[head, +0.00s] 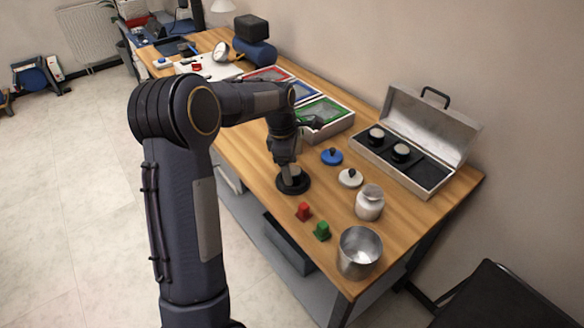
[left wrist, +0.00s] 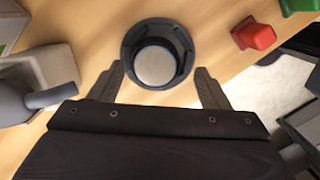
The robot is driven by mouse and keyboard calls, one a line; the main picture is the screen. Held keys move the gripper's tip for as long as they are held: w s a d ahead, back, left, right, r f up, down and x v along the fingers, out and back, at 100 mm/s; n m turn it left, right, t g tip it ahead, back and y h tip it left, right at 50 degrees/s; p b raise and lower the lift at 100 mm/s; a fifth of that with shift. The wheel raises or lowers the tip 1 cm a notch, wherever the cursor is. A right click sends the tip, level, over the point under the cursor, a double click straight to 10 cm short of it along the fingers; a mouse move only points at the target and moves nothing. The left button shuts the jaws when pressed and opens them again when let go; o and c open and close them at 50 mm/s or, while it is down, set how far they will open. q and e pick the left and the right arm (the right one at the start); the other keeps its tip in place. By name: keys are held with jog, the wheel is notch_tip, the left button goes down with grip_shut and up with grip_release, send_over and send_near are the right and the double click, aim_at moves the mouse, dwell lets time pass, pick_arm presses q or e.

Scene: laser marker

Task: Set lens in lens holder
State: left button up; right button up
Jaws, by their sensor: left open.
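The lens holder (head: 305,186) is a round black ring standing on the wooden table. It also shows in the left wrist view (left wrist: 184,43). The lens (left wrist: 154,66), a pale disc with a dark side, sits inside the ring; I cannot tell whether it is fully seated. My left gripper (head: 289,172) is above the holder and partly hides it in the head view. Its two fingers (left wrist: 159,72) are apart on either side of the lens, with nothing visibly gripped. My right gripper is not in view.
A red block (head: 304,211) and a green block (head: 322,231) stand in front of the holder. A metal pot (head: 359,252), a jar (head: 369,203) and two lids are to the right. An open case (head: 430,180) holds two lenses. Trays (head: 335,124) lie behind.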

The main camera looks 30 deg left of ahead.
pick_arm(q)
jog(key=s+r+m+t, duration=0.1)
jog(key=s+r+m, duration=0.35)
jog(key=r, duration=0.85)
jog(key=s+d+f+m+t, duration=0.1)
jog(key=s+d+m, duration=0.3)
jog(key=s, duration=0.4)
jog(key=s+d+f+m+t+h, duration=0.1)
jog(key=s+d+f+m, duration=0.1)
jog(key=s+d+m, duration=0.2)
jog(key=s+d+f+m+t+h, duration=0.1)
jog(key=s+d+m, duration=0.3)
jog(key=s+m, duration=0.4)
jog(key=s+f+t, duration=0.1)
jog(key=s, duration=0.3)
jog(key=shift+s+m, duration=0.1)
jog(key=shift+m, duration=0.15)
